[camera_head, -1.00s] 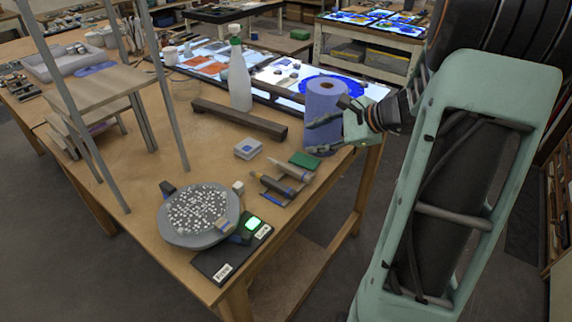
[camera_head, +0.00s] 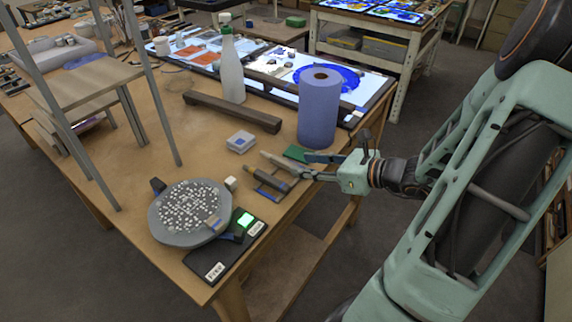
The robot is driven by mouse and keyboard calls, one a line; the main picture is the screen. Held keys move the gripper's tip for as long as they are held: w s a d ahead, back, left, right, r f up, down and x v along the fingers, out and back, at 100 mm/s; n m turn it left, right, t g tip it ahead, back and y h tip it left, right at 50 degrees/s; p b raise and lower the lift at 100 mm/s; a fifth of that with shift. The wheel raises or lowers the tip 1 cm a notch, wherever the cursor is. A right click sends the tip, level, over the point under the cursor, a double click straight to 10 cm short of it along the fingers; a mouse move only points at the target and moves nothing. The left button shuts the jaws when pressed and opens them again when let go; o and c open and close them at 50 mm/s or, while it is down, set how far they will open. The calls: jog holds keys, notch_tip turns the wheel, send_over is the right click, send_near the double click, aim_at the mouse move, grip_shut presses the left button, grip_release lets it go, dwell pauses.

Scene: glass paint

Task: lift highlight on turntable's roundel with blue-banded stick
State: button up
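The turntable (camera_head: 168,236) stands at the table's near corner, its round grey roundel (camera_head: 190,208) covered with many small white bits. Two sticks lie side by side on a small rest right of it: a pale-tipped stick (camera_head: 279,162) and a darker stick (camera_head: 268,180). I cannot tell from this view which has the blue band. My gripper (camera_head: 303,166) is low over the right end of the pale-tipped stick, its fingers spread apart. One finger is beside the green block and the other overlaps the stick's end. Contact is unclear.
A blue paper roll (camera_head: 318,110) stands just behind my gripper. A green block (camera_head: 297,154), a small white box (camera_head: 240,142), a long dark bar (camera_head: 232,112) and a white bottle (camera_head: 231,72) are nearby.

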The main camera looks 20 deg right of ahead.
aim_at(291, 164)
jog(key=x, duration=0.5)
jog(key=shift+w+f, duration=0.2)
jog(key=shift+f, duration=0.2)
grip_shut()
